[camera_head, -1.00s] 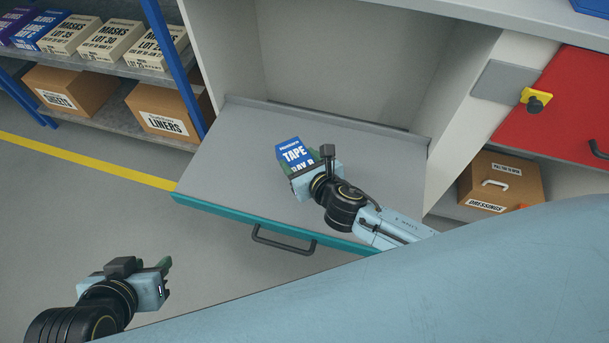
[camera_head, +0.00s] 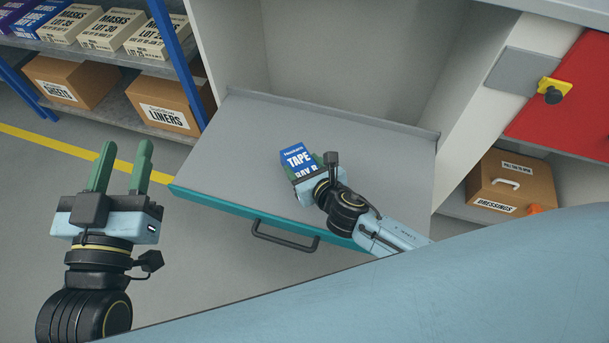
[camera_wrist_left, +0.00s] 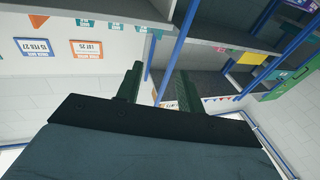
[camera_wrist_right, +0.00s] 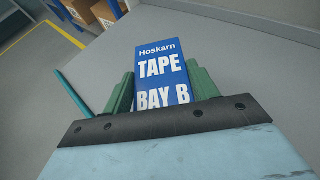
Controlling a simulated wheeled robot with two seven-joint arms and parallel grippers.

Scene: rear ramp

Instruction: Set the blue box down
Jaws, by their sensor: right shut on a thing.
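The blue box (camera_head: 297,160), labelled TAPE BAY B, is over the grey pull-out ramp shelf (camera_head: 240,135) in the head view. My right gripper (camera_head: 312,172) is shut on it, with a green finger on either side of the box (camera_wrist_right: 163,78) in the right wrist view. I cannot tell whether the underside of the box touches the shelf. My left gripper (camera_head: 120,168) is open and empty at the left, its green fingers raised and apart. It also shows in the left wrist view (camera_wrist_left: 160,88).
The shelf has a teal front edge with a black handle (camera_head: 285,236). Bare shelf lies around the box. A blue-framed rack with cartons, including a LINERS box (camera_head: 165,108), stands at the left. A DRESSINGS box (camera_head: 508,184) and red panel (camera_head: 570,105) are at the right.

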